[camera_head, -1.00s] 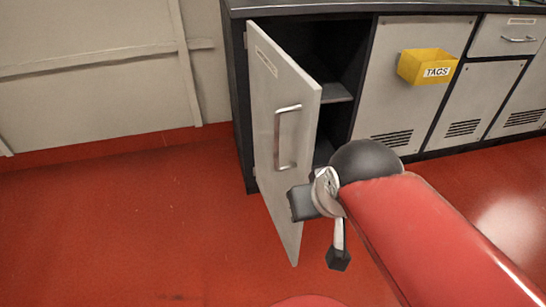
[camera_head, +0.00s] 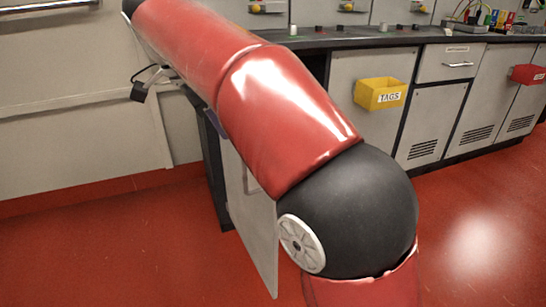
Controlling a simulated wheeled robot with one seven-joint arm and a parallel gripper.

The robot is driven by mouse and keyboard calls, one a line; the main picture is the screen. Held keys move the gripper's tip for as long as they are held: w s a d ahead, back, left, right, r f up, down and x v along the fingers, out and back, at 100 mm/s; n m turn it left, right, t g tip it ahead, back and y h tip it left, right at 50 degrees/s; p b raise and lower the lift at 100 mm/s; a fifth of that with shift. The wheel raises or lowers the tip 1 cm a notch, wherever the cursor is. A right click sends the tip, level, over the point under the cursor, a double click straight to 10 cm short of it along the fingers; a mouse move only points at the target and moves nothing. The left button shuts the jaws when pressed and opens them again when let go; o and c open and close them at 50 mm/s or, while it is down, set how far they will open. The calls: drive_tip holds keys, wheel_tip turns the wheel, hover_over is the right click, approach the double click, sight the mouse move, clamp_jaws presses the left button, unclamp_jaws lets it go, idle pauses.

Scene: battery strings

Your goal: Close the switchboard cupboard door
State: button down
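The grey switchboard cupboard door (camera_head: 250,225) stands open and juts out toward me from the dark cupboard frame (camera_head: 214,165). Its upper part is hidden behind my red arm; only a piece of its metal handle (camera_head: 247,180) shows. The cupboard's inside is hidden by the arm. My gripper (camera_head: 138,92) is mostly behind the arm, at upper left, left of the door. One dark fingertip sticks out in front of the pale wall. I cannot tell whether the gripper is open or touches the door.
A dark worktop (camera_head: 400,38) with small items runs along the back. A yellow TAGS bin (camera_head: 380,94) and a red bin (camera_head: 527,75) hang on the fronts to the right. Red floor (camera_head: 110,250) is clear at left. The pale wall (camera_head: 70,130) stands behind my gripper.

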sight(243, 163)
drive_tip(key=b+x, duration=0.3)
drive_tip(key=x, duration=0.7)
drive_tip(key=shift+f, duration=0.2)
drive_tip(key=shift+w+d+r, duration=0.1)
drive_tip(key=shift+w+d, duration=0.2)
drive_tip(key=shift+d, duration=0.3)
drive_tip(key=shift+w+d+r, duration=0.1)
drive_tip(key=shift+w+d, duration=0.2)
drive_tip(key=shift+d, duration=0.3)
drive_tip(key=shift+w+d+r, duration=0.1)
drive_tip(key=shift+w+d, duration=0.15)
drive_tip(key=shift+d, duration=0.35)
